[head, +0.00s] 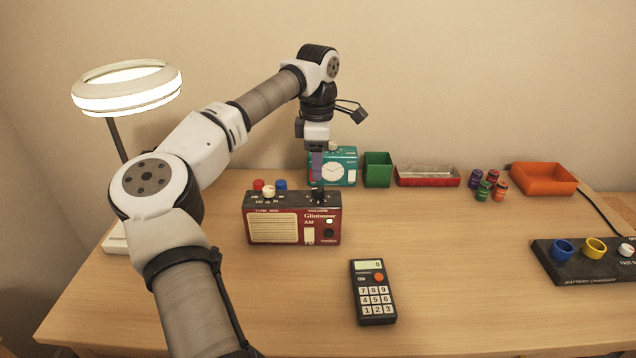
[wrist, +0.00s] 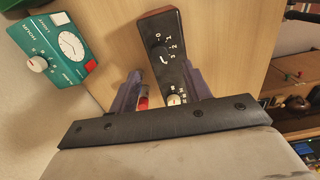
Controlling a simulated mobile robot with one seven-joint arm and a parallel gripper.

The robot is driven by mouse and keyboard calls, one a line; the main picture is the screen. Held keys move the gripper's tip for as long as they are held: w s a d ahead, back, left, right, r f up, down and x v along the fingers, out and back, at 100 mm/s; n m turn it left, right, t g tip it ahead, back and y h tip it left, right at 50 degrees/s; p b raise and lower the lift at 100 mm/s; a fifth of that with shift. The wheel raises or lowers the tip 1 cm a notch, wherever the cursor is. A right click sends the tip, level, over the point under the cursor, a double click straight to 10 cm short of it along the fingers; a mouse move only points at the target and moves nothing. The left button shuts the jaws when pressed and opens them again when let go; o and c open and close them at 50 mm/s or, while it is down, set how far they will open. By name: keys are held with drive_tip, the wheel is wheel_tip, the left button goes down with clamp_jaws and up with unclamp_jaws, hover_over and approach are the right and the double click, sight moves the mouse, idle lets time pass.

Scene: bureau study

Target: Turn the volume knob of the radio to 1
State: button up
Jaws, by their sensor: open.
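The radio (head: 272,230) stands on the desk, a red and black box with a cream grille. Its dark top (wrist: 167,28) shows in the wrist view. The black volume knob (wrist: 159,54) sits there beside a printed scale with 0, 1, 2 and 3; a small white mark shows by the knob, but its exact setting is too small to tell. My gripper (head: 317,183) points down over the right part of the radio top and hides much of the knob in the head view. In the wrist view my gripper (wrist: 161,76) is open, its fingers on either side of the radio top.
A white knob (head: 268,191) is on the radio's left top. A teal clock (head: 345,165), green bin (head: 378,170) and red tray (head: 428,177) stand behind. A calculator (head: 373,292) lies in front; a battery charger (head: 585,268) is at right. The desk between is clear.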

sight(318, 188)
wheel_tip(318, 188, down, 6)
drive_tip(key=shift+f, duration=0.2)
drive_tip(key=c, duration=1)
